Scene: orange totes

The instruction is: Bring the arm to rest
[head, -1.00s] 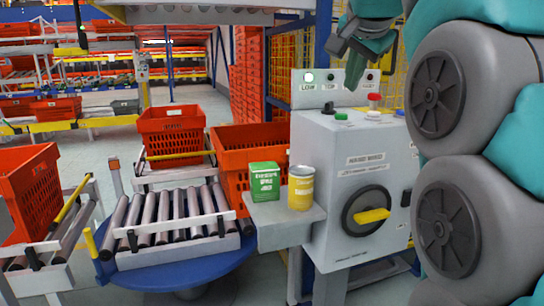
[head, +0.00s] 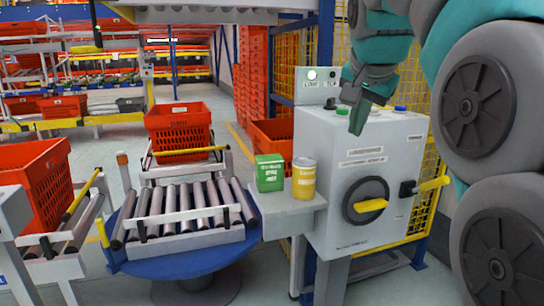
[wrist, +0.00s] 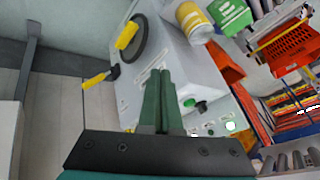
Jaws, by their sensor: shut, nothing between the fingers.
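My gripper (head: 357,118) is in front of the upper part of the grey control box (head: 350,190) in the head view. It hides part of the box's top and of the sign panel behind. In the wrist view my gripper's two green fingers (wrist: 160,75) lie together with nothing between them, and the control box (wrist: 190,70) is beyond them. I cannot tell how far the fingertips are from the box. My arm comes in from the upper right.
A green carton (head: 270,173) and a yellow can (head: 304,179) stand on the box's side shelf. A yellow-handled knob (head: 366,203) and a yellow lever (head: 430,186) stick out from the box. A blue turntable (head: 190,262) with rollers and orange totes (head: 178,128) are to the left.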

